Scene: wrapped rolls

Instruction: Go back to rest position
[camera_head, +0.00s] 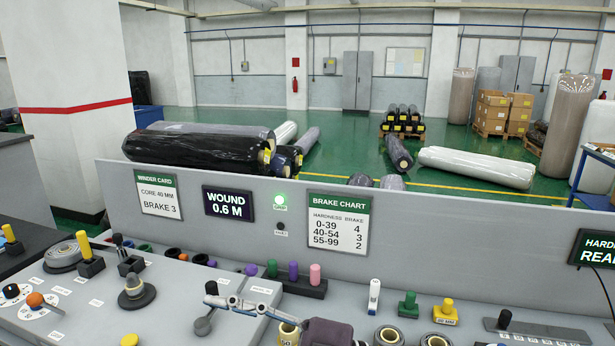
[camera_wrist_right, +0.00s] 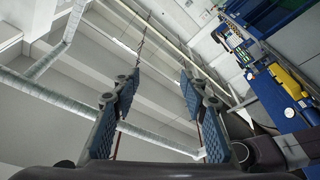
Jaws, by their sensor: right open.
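My right gripper (camera_head: 232,302) shows low in the head view, over the grey console (camera_head: 180,318), with its dark wrist at the bottom edge. Its fingers point left, close to a small black-topped lever (camera_head: 211,288); I cannot tell whether they touch it. In the right wrist view the gripper (camera_wrist_right: 158,82) has its two blue-grey padded fingers spread apart, with nothing between them. Behind them are the ceiling and pipes. My left gripper is not in view.
The console carries yellow-topped knobs (camera_head: 84,243), an orange knob (camera_head: 34,299), coloured pegs (camera_head: 293,271) and a green-topped piece (camera_head: 409,301). Its back panel holds a lit "WOUND 0.6 M" display (camera_head: 228,203) and a brake chart (camera_head: 339,222). Wrapped rolls (camera_head: 478,167) lie beyond.

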